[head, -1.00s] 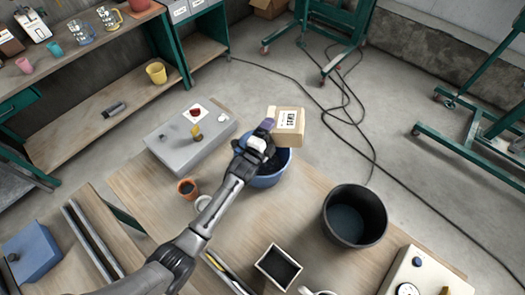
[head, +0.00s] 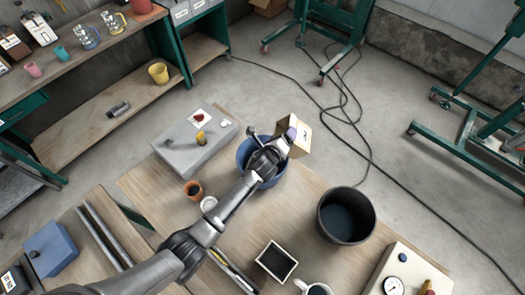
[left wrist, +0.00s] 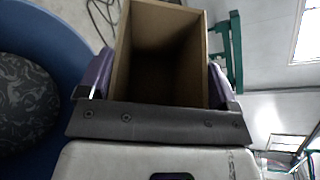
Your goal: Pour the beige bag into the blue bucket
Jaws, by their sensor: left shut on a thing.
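The beige bag (head: 301,141) is a stiff, box-like bag with a label, held tilted at the right rim of the blue bucket in the head view. My left gripper (head: 287,139) is shut on it. In the left wrist view the bag (left wrist: 160,50) stands between the purple fingers of my left gripper (left wrist: 160,82), its open mouth showing a dark inside with no contents visible. The blue bucket (head: 242,152) stands on the table, partly hidden by my left arm. The left wrist view shows the bucket (left wrist: 60,58) at left, with dark mottled material inside. My right gripper is out of view.
A black bucket (head: 346,216) stands on the table to the right. A grey box (head: 190,158), a terracotta pot (head: 193,189) and a white cup (head: 208,204) are left of the arm. A dark-filled tray (head: 276,262) lies in front.

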